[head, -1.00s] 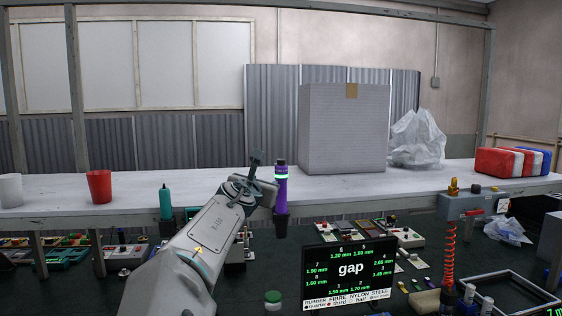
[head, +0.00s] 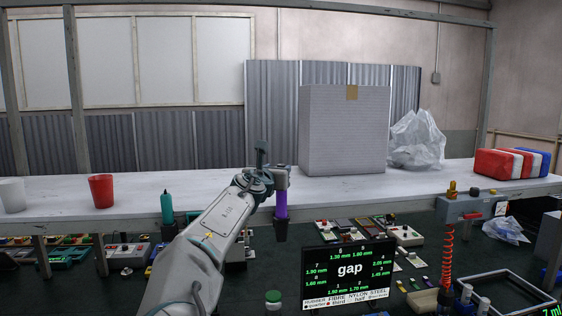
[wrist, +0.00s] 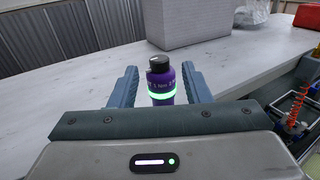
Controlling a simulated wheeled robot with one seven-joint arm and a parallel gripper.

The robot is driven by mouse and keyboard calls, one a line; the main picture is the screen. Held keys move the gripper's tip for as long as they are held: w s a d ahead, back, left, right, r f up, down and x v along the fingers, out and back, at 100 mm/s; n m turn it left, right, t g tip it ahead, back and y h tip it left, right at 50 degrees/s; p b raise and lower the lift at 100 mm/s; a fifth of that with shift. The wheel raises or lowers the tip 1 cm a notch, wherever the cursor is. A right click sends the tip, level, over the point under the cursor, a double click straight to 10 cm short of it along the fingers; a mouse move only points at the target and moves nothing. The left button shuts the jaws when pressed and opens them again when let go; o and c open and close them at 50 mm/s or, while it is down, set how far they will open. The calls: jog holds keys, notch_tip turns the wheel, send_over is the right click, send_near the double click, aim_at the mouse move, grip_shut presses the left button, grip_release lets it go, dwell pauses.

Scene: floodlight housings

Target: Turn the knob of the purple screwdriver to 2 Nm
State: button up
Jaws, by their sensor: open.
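The purple screwdriver (head: 281,203) stands upright in a dark holder at the front edge of the white shelf. In the wrist view its top shows a black knob (wrist: 159,63) above a purple body (wrist: 161,84) with a glowing green ring (wrist: 162,95). The lettering on it is too small to read surely. My gripper (wrist: 162,83) is open, with one finger on each side of the screwdriver and a gap to both. In the head view my gripper (head: 275,177) covers the screwdriver's top.
A teal screwdriver (head: 167,205) stands to the left, and a red cup (head: 101,190) is on the shelf. A large grey box (head: 343,130) stands behind the purple screwdriver. A "gap" display (head: 350,269) and a coiled red hose (head: 450,256) are at lower right.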

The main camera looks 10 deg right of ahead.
aim_at(282, 166)
jog(key=p+x, duration=0.1)
jog(key=x, duration=0.2)
jog(key=shift+w+d+r+p, duration=0.15)
jog(key=shift+w+p, duration=0.1)
jog(key=shift+p, duration=0.05)
jog(key=shift+p+x, duration=0.35)
jog(key=shift+x, duration=0.6)
grip_shut()
